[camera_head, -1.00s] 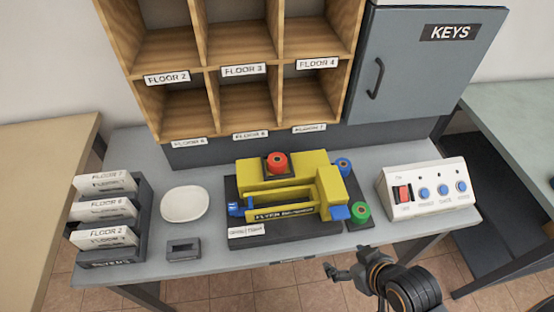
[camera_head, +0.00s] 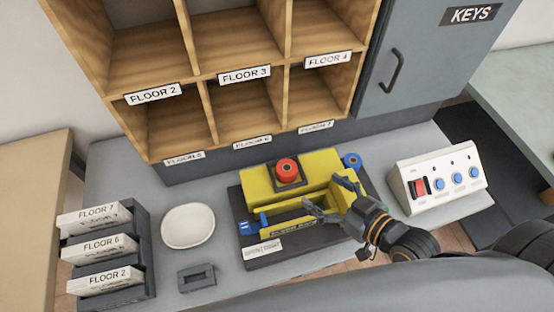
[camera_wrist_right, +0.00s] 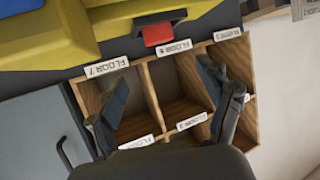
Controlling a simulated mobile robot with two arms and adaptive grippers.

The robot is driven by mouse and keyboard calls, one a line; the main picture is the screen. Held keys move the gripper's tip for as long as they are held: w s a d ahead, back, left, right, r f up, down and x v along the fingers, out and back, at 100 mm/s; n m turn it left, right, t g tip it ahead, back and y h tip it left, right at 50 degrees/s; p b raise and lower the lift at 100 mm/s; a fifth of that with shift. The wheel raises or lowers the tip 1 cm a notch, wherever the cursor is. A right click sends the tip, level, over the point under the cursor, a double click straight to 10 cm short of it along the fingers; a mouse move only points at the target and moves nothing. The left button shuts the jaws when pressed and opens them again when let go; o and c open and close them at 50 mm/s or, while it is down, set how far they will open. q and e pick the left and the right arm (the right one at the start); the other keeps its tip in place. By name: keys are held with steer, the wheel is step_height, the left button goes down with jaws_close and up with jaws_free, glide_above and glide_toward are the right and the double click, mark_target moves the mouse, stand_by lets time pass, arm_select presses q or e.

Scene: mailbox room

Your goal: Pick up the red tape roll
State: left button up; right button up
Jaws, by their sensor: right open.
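The red tape roll (camera_head: 287,170) sits on a dark square holder on top of the yellow machine (camera_head: 255,185). In the right wrist view the red tape roll (camera_wrist_right: 158,35) shows near the top edge, beyond my fingertips. My right gripper (camera_head: 327,195) is open and empty. In the head view it hovers over the front right of the yellow machine, below and to the right of the roll, apart from it. Both open fingers of the right gripper (camera_wrist_right: 165,82) show in the wrist view. My left gripper is not in view.
A blue roll (camera_head: 352,160) stands behind the machine's right end. A switch box (camera_head: 437,182) is to the right. A white dish (camera_head: 188,226), a small dark block (camera_head: 196,278) and a letter rack (camera_head: 143,250) are to the left. Wooden pigeonholes (camera_head: 200,80) rise behind.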

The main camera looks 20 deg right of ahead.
glide_toward(290, 171)
steer(key=w, duration=0.2)
steer(key=x, duration=0.1)
steer(key=p+x, duration=0.1)
steer(key=shift+w+a+f, duration=0.15)
steer(key=shift+a+f, duration=0.1)
steer(key=shift+a, duration=0.15)
steer(key=shift+p+x, duration=0.35)
steer(key=shift+x, duration=0.5)
steer(key=x, duration=0.3)
steer(key=shift+w+f+p, duration=0.1)
steer(key=shift+f+p, duration=0.15)
steer(key=shift+p, duration=0.1)
steer(key=shift+w+a+f, duration=0.1)
steer(key=shift+w, duration=0.05)
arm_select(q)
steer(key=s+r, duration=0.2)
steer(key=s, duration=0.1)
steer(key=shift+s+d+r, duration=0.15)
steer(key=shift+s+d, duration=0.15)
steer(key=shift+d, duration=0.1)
arm_select(e)
steer(key=c, duration=1.3)
